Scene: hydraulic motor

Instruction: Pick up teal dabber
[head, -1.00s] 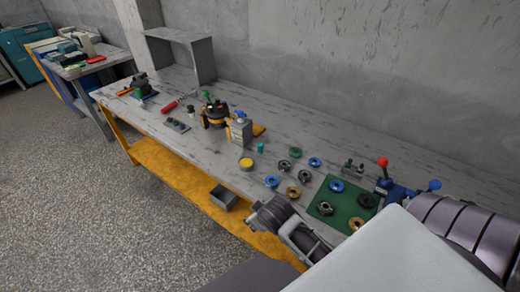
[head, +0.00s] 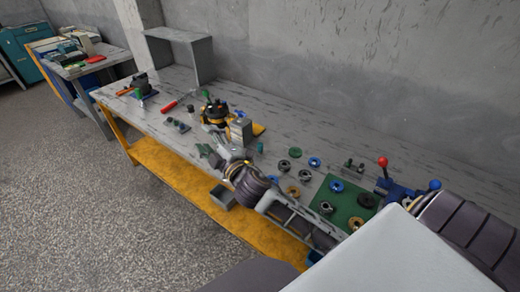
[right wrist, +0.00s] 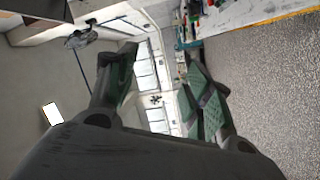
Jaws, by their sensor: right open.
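A small teal upright piece, which looks like the teal dabber (head: 260,147), stands on the grey workbench (head: 300,130) right of a grey block. My right gripper (head: 211,150) reaches in over the front of the bench, left of the teal piece and apart from it. Its green-padded fingers point left, away from the piece. In the right wrist view the gripper (right wrist: 165,88) is open, with nothing between its fingers. I cannot make out the teal piece in that view. My left gripper is not in view.
A black and yellow motor body (head: 215,112) and a grey block (head: 241,130) stand behind my right gripper. Several rings and a green mat (head: 322,197) lie to the right. A red-knobbed lever (head: 383,163) rises farther right.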

